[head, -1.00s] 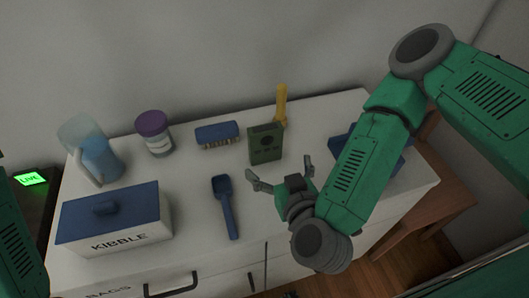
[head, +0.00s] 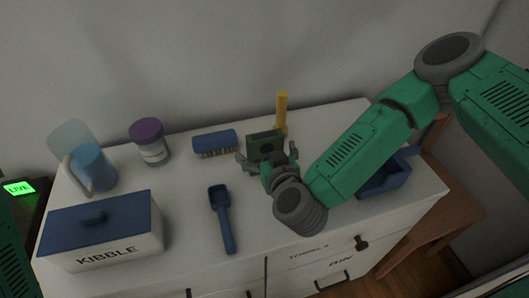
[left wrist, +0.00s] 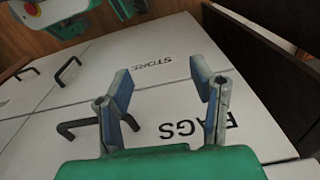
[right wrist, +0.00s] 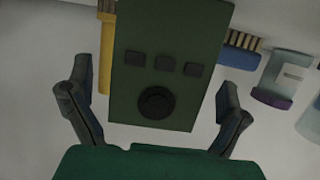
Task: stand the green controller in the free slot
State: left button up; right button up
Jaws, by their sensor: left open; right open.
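The green controller (head: 265,146), a dark box with buttons and a round dial, stands upright towards the back of the white cabinet top. My right gripper (head: 268,157) is open in front of it. In the right wrist view the controller (right wrist: 165,55) lies between the spread fingers of the right gripper (right wrist: 155,82), with a gap on each side. A blue open tray (head: 400,172) is partly hidden behind my right arm; I cannot make out a free slot. My left gripper (left wrist: 161,78) is open and empty in front of the cabinet front.
A yellow-handled item (head: 281,108) stands close behind the controller. A blue brush (head: 214,142), a purple-lidded jar (head: 150,143), a blue jug (head: 92,168), a blue scoop (head: 222,218) and a kibble box (head: 105,235) are on the cabinet top (head: 185,210). A wall runs behind.

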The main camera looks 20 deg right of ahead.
aim_at(265, 135)
jog(key=shift+w+f, duration=0.15)
jog(key=shift+w, duration=0.4)
jog(key=c, duration=1.4)
notch_tip(265, 135, up, 9)
jog(key=shift+r+p, duration=0.15)
jog(key=shift+p, duration=0.45)
jog(key=shift+d+r, duration=0.1)
jog(key=shift+r, duration=0.25)
jog(key=s+d+f, duration=0.1)
jog(key=d, duration=0.1)
jog(key=s+d+f+b, duration=0.1)
jog(key=d+f, duration=0.1)
jog(key=d, duration=0.1)
jog(key=s+d+f, duration=0.1)
jog(key=d+f, duration=0.1)
jog(key=d, duration=0.1)
jog(key=shift+s+d+f+b, duration=0.25)
jog(key=shift+b, duration=0.15)
